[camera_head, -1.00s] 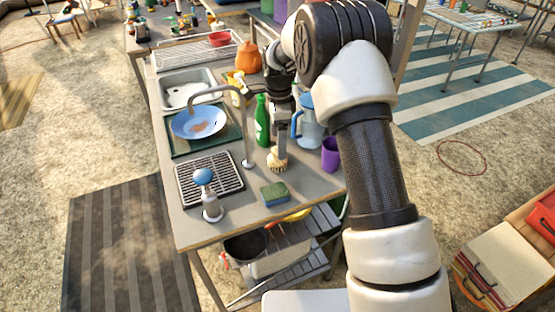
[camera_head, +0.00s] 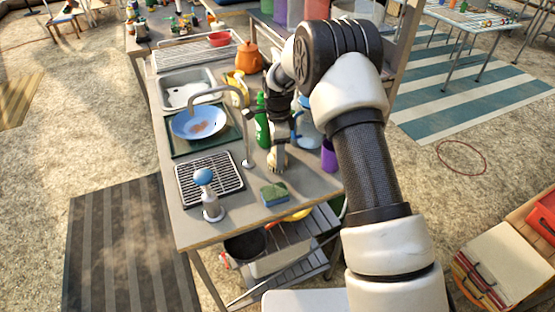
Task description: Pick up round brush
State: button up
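The round brush (camera_head: 271,160), with pale tan bristles, stands on the grey worktop (camera_head: 235,215) to the right of the tap. My gripper (camera_head: 280,162) points down right at the brush, its fingers in front of and over it, hiding much of it. The view is too small to tell whether the fingers touch the brush or how far apart they are. The brush still appears to be at the level of the worktop.
A green bottle (camera_head: 262,128) stands close behind-left of the gripper, a purple cup (camera_head: 329,156) and blue-lidded jug (camera_head: 311,130) to its right.

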jog(key=shift+c, duration=1.3)
notch_tip(320, 180, up, 10)
jog(key=shift+r, duration=0.1)
